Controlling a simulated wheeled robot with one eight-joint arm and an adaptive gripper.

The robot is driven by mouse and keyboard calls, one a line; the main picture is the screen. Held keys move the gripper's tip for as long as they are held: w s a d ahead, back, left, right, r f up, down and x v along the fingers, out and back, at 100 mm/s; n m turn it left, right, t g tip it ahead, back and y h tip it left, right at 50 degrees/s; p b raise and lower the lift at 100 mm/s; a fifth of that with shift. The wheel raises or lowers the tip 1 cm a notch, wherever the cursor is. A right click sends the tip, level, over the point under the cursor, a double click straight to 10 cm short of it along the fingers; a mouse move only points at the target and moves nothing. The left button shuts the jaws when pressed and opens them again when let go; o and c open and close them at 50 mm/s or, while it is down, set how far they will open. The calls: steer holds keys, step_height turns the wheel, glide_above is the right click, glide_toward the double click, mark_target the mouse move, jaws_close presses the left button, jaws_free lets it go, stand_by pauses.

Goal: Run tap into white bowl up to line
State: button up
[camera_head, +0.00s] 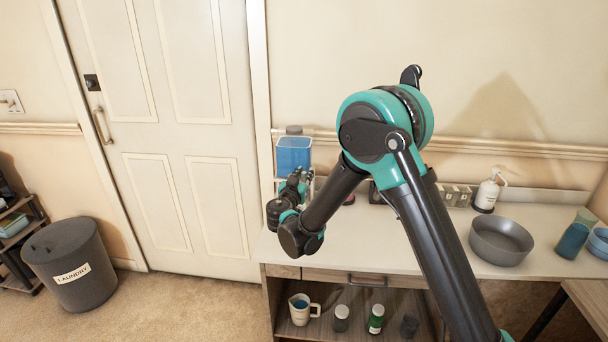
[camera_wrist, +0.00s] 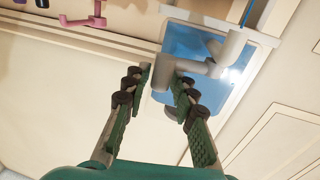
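A clear tank of blue water (camera_head: 293,153) with a grey lid stands at the back left of the counter, by the door. It also shows in the wrist view (camera_wrist: 222,88), with a grey tap (camera_wrist: 200,69) on its front. My gripper (camera_head: 299,184) is in front of the tank, and my arm covers part of that area in the head view. In the wrist view my gripper's fingers (camera_wrist: 164,82) are apart, with the end of the tap's grey barrel at the gap between their tips. Contact cannot be told. I cannot make out a white bowl or its line.
A grey bowl (camera_head: 500,240), soap bottle (camera_head: 487,192) and blue cup (camera_head: 572,240) are at the counter's right. The counter (camera_head: 385,246) is clear in front. A jug (camera_head: 301,310) and several jars sit on the shelf below. Pink hooks (camera_wrist: 88,19) appear in the wrist view.

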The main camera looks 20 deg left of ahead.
steer(key=shift+o, duration=0.6)
steer(key=s, duration=1.2)
steer(key=shift+d, duration=0.45)
